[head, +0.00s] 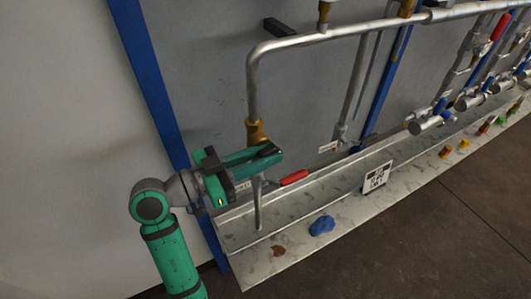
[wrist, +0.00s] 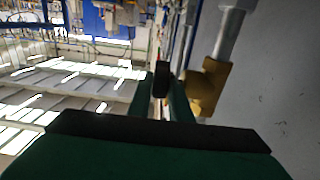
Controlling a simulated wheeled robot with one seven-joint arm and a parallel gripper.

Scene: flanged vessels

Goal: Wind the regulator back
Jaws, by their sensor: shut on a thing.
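The regulator shows as a brass body (head: 256,132) at the lower end of the grey vertical pipe in the head view. The brass body (wrist: 207,88) is also just right of my fingers in the wrist view. My green gripper (head: 268,154) reaches in from the left, level with the lower part of the brass body. In the wrist view its two fingers are closed around a dark, rounded knob (wrist: 161,80) beside the brass. The knob's face and any markings cannot be made out. In the head view my fingers hide the knob.
A red lever handle (head: 293,178) sticks out just below and right of my gripper. Below is a metal tray (head: 295,207), with a blue lump (head: 322,225) and a small sign (head: 377,178). More pipes and valves run along the wall to the right. The floor in front is clear.

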